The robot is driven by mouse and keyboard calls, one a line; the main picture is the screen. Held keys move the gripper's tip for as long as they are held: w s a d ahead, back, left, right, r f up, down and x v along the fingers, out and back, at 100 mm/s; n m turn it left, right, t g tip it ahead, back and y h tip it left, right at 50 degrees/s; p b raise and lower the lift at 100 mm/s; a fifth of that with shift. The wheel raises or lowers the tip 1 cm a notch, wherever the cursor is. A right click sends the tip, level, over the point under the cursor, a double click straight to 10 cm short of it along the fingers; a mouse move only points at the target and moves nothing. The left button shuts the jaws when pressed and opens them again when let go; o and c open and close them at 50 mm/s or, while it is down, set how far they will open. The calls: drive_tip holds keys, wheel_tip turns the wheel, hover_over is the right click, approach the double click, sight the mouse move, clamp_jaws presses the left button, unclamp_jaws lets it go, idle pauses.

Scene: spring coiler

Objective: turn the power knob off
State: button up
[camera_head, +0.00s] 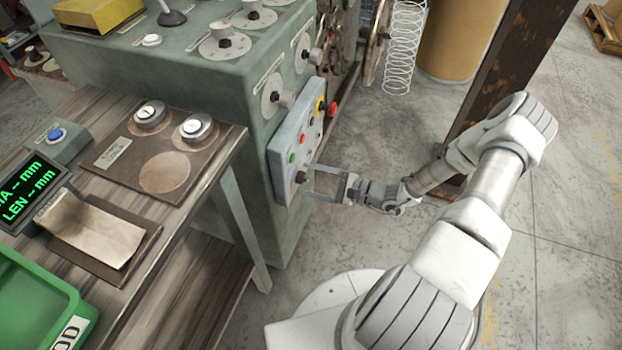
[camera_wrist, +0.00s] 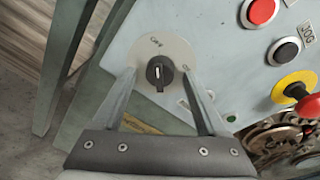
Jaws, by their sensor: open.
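The power knob (camera_wrist: 160,73) is a black rotary knob on a pale round dial plate (camera_wrist: 150,50) in the wrist view. It sits on the light grey control panel (camera_head: 284,152), near the panel's lower end in the head view. A pale mark runs along the knob's face; the lettering around it is too small to read surely. My gripper (camera_wrist: 160,88) is open, with one finger to each side of the knob. I cannot tell whether either finger touches it. In the head view my gripper (camera_head: 318,182) is at the panel's lower right, and the knob is partly hidden there.
A red-and-yellow emergency stop (camera_wrist: 297,90), a red button (camera_wrist: 262,11) and a black jog button (camera_wrist: 286,51) are close by on the panel. A wooden workbench (camera_head: 225,138) stands left of the machine. A rusty post (camera_head: 500,85) stands behind my arm.

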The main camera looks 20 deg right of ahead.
drive_tip(key=p+v, duration=0.2)
drive_tip(key=v, duration=1.5)
drive_tip(key=shift+d, duration=0.2)
drive_tip(key=s+a+r+n+g+h, duration=0.2)
drive_tip(key=a+r+n+g+h, duration=0.15)
drive_tip(key=r+n, duration=0.4)
drive_tip(key=s+a+r+n+g+h, duration=0.1)
drive_tip(key=a+r+n+g+h, duration=0.3)
drive_tip(key=r, duration=0.7)
drive_tip(key=s+a+r+n+g+h, duration=0.25)
drive_tip(key=a+r+n, duration=0.3)
drive_tip(key=r, duration=0.35)
drive_tip(key=s+r+t+h+p, duration=0.1)
drive_tip(key=s+r+t+p, duration=0.1)
drive_tip(key=r+p, duration=0.5)
drive_tip(key=s+a+r+n+t+h+p, duration=0.1)
drive_tip(key=r+p, duration=0.6)
drive_tip(key=r, duration=1)
drive_tip(key=s+t+h, duration=0.1)
drive_tip(key=t, duration=0.1)
drive_tip(key=shift+s+r+t, duration=0.25)
drive_tip(key=shift+s+t, duration=0.05)
drive_tip(key=shift+t, duration=0.1)
drive_tip(key=shift+a, duration=0.1)
